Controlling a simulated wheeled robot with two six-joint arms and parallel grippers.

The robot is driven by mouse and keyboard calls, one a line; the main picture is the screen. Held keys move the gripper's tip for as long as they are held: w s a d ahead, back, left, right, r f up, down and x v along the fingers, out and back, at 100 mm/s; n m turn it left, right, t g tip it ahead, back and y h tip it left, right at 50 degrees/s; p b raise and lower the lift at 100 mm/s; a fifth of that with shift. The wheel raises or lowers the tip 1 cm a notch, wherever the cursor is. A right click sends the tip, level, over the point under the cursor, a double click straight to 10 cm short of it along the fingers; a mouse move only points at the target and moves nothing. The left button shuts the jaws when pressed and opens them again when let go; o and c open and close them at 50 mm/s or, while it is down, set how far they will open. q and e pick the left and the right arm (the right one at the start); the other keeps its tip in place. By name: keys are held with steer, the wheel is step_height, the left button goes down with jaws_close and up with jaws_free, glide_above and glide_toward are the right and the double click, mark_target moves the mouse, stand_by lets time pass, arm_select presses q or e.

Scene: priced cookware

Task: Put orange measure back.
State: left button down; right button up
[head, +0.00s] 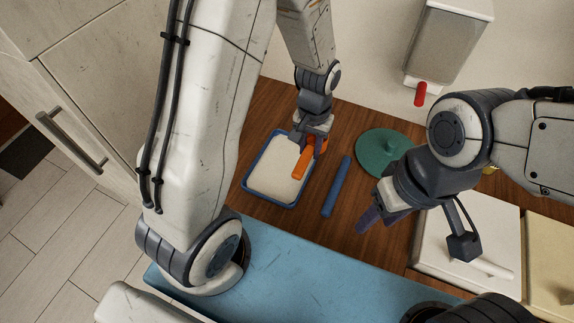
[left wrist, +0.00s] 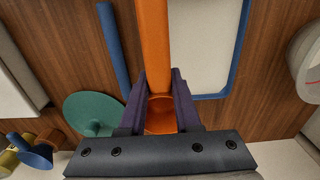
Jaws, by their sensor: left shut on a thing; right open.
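An orange measure (head: 302,164) with a long handle is in my left gripper (head: 316,140), over the right part of a blue-rimmed tray (head: 246,185) with a pale filling. In the left wrist view the orange measure (left wrist: 154,45) runs up from between the jaws, its round cup end (left wrist: 161,113) between the fingers of my left gripper (left wrist: 159,100). The tray (left wrist: 238,50) lies beside it there. My right gripper (head: 368,217) is open and empty, above the counter to the right of a blue stick (head: 337,187).
A green round lid-like disc with a knob (head: 384,152) lies right of the blue stick. A wall dispenser with a red lever (head: 420,94) is behind. White (head: 468,230) and cream boxes stand at right. Wooden counter (head: 262,108) is bare behind the tray.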

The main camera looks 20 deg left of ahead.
arm_select(q)
steer(key=s+d+b, duration=0.2)
steer(key=d+b, duration=0.2)
steer(key=p, duration=0.1)
glide_above(287, 168)
step_height(287, 168, down, 6)
steer(key=shift+s+f, duration=0.1)
step_height(287, 168, down, 4)
steer(key=shift+p, duration=0.3)
arm_select(e)
step_height(287, 168, down, 4)
steer(key=shift+f, duration=0.2)
steer(key=shift+f, duration=0.1)
arm_select(q)
steer(key=shift+f, duration=0.25)
steer(key=c, duration=0.6)
jaws_free()
steer(key=shift+r, duration=0.1)
steer(key=shift+r, duration=0.1)
